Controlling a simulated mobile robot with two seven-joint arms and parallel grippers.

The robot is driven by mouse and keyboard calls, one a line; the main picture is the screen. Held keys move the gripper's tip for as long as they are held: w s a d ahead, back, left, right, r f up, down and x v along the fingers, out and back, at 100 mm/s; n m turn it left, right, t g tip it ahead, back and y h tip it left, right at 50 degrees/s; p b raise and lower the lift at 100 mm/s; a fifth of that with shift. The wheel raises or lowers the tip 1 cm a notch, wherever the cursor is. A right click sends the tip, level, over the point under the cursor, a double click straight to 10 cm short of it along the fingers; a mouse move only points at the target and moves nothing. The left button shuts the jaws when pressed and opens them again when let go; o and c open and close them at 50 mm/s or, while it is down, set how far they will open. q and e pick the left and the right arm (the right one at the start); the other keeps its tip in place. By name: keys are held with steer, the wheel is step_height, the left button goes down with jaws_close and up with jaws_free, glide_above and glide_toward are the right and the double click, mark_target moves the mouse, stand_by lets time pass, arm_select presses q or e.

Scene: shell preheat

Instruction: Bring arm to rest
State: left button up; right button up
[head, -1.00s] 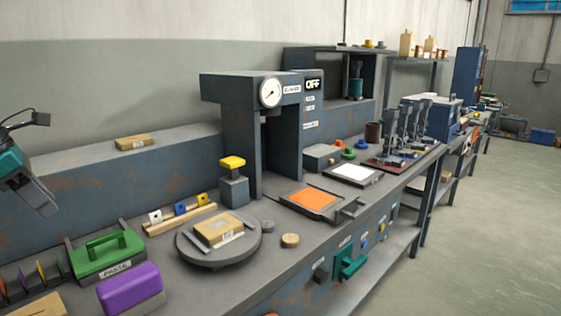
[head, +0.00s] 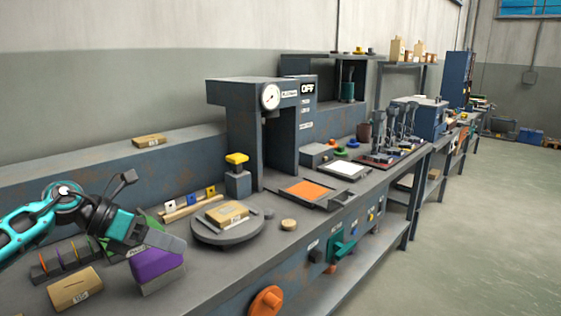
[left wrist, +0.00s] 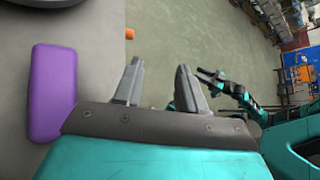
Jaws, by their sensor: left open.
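My left gripper (head: 178,242) is in the head view at the lower left, above the bench's near part, in front of a green-handled block (head: 147,222) and overlapping the purple block (head: 157,262). In the left wrist view its two fingers (left wrist: 160,85) are apart with nothing between them. The purple block (left wrist: 52,92) lies to the left of the fingers there. A teal and dark arm, which looks like my right one, shows further off in the left wrist view; its gripper (left wrist: 207,75) is too small to read.
A press (head: 262,135) with a gauge stands on the bench behind a round plate (head: 225,237) holding a labelled box (head: 227,212). An orange pad (head: 306,192) lies in front of the press. Another labelled box (head: 75,289) is at the near left. Open floor (head: 485,230) lies to the right.

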arm_select(q)
steer(key=s+d+f+n+t+h+p, duration=0.1)
steer(key=s+d+f+n+t+h, duration=0.1)
steer(key=d+n+t, duration=0.35)
steer(key=s+d+f+n+t+h+p, duration=0.1)
steer(key=d+n+t+h+p, duration=0.15)
steer(key=d+n, duration=0.6)
steer(key=s+a+f+n+y+p, duration=0.1)
steer(key=s+a+f+n+y, duration=0.2)
steer(key=s+f+n+y, duration=0.3)
steer(key=s+a+f+n+y+p, duration=0.1)
steer(key=s+a+f+n+y, duration=0.2)
steer(key=s+f+n+y, duration=0.4)
steer(key=s+f+n, duration=0.5)
steer(key=f+n, duration=0.1)
steer(key=n, duration=0.7)
steer(key=shift+f+n+g, duration=0.2)
steer(key=shift+n+g, duration=0.1)
steer(key=shift+g, duration=0.1)
arm_select(e)
steer(key=shift+h, duration=0.4)
steer(key=s+d+r, duration=0.1)
steer(key=d+r, duration=0.1)
steer(key=r, duration=0.1)
steer(key=shift+s+d, duration=0.2)
steer(key=shift+s, duration=0.15)
arm_select(q)
steer(key=shift+s+a, duration=0.1)
